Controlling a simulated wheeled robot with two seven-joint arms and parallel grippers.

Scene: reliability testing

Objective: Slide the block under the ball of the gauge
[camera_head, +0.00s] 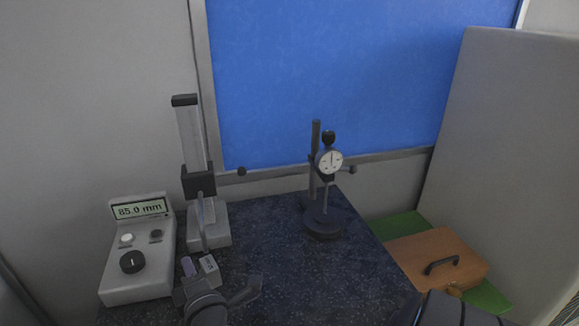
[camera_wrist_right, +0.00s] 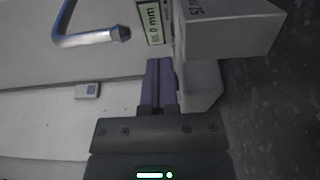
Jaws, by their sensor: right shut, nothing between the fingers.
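A small pale block with dark marks (camera_head: 209,264) is on the dark table, right beside the fingertips of my right gripper (camera_head: 188,266). In the right wrist view its likely match is the marked grey block (camera_wrist_right: 240,32), ahead and right of the purple fingers (camera_wrist_right: 159,65). The fingers are closed together with nothing between them; whether they touch the block is unclear. A dial gauge (camera_head: 328,161) stands upright on a round base at the table's back right, well away from the gripper. Its measuring tip is too small to make out. My left gripper is not in view.
A control box reading 85.0 mm (camera_head: 122,280) stands left of the gripper. A tall column stand (camera_head: 208,226) with a dark slider and thin rod is just behind it. The table (camera_head: 285,265) is clear between gripper and dial gauge. A brown case (camera_head: 440,252) lies off its right edge.

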